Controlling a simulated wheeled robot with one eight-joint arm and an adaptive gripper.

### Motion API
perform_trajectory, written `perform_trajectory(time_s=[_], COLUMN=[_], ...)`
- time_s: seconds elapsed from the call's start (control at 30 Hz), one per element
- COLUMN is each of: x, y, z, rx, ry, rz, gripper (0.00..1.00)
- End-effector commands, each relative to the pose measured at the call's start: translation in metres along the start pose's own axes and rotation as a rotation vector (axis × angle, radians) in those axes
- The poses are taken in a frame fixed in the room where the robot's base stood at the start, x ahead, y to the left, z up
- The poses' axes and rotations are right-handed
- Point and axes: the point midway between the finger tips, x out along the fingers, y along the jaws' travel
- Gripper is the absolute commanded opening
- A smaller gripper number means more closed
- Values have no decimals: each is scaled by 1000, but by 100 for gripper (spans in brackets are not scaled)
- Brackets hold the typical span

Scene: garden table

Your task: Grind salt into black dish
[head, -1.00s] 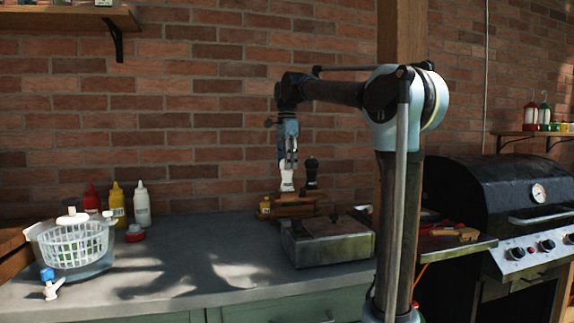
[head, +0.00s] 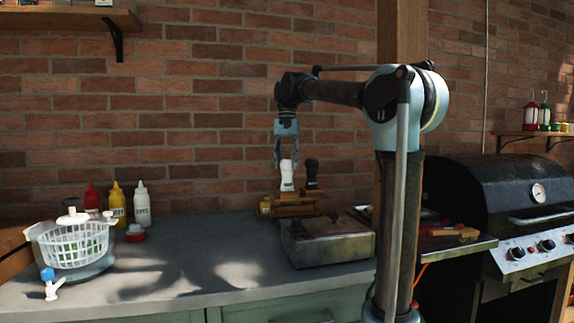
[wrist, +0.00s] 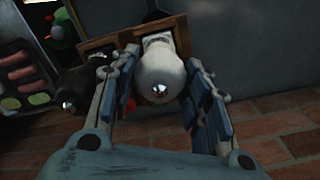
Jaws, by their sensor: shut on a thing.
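A white grinder (head: 287,177) with a dark label stands upright in a wooden rack (head: 293,210) near the brick wall. Beside it on the right stands a black grinder (head: 312,173). My gripper (head: 286,160) points down from above and is shut on the white grinder's upper part. In the wrist view, the white grinder's (wrist: 161,72) rounded top with a metal knob sits between my two fingers, and the black grinder (wrist: 75,92) is beside the left finger. I cannot make out a black dish in either view.
A grey box-like appliance (head: 328,248) stands in front of the rack. A salad spinner (head: 72,245) and red, yellow and white bottles (head: 117,204) stand at left. A black grill (head: 480,190) is at right. The counter's middle (head: 190,255) is clear.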

Motion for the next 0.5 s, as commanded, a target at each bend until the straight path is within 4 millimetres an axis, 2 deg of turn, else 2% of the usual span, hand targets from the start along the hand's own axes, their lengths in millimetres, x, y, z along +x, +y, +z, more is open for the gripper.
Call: perform_trajectory(time_s=[0.2,0.5], x=[0,0], y=[0,0], z=[-1,-1], rx=[-103,-160], ry=[1,2], rz=[0,0], gripper=[19,19])
